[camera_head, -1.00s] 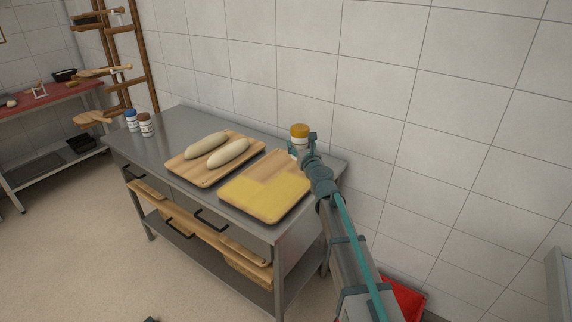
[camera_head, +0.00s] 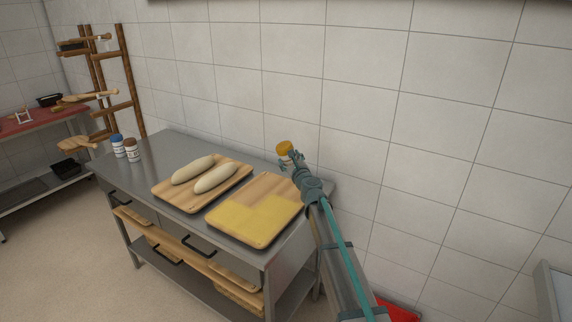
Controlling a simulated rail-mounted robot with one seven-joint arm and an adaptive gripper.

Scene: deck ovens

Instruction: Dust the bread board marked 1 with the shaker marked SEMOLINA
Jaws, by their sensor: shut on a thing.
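My gripper (camera_head: 291,160) is shut on a shaker with an orange-yellow cap (camera_head: 284,148). It holds the shaker above the back right of the bench, near the far edge of the right-hand board. The shaker looks tilted; its body is mostly hidden and its label cannot be read. The far strip and part of the right side are bare wood. No number can be read on the board.
A left-hand board (camera_head: 165,197) holds two pale loaves (camera_head: 216,178). A blue-capped shaker (camera_head: 117,146) and a brown-capped shaker (camera_head: 133,150) stand at the left end of the steel bench (camera_head: 172,143). A tiled wall (camera_head: 380,120) rises behind the bench.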

